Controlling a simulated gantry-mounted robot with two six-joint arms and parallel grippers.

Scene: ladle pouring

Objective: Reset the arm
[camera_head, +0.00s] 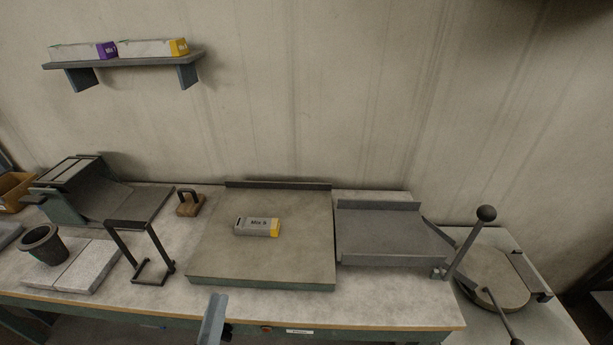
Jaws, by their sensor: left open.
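My left gripper (213,320) shows only in part at the bottom edge, left of the middle, as a blue-grey piece in front of the table's front edge. It is open, with nothing seen in it. It is apart from the labelled box (257,227), a grey block with a yellow end lying on the square board (215,255). The rest of my left arm is out of frame. My right gripper is not in view.
A dark cup (43,245) stands on pale slabs (88,268) at left, beside a black metal frame (140,250). A grey tray (390,235) and a lever with a ball knob (486,213) stand at right. A wall shelf (125,61) holds two boxes.

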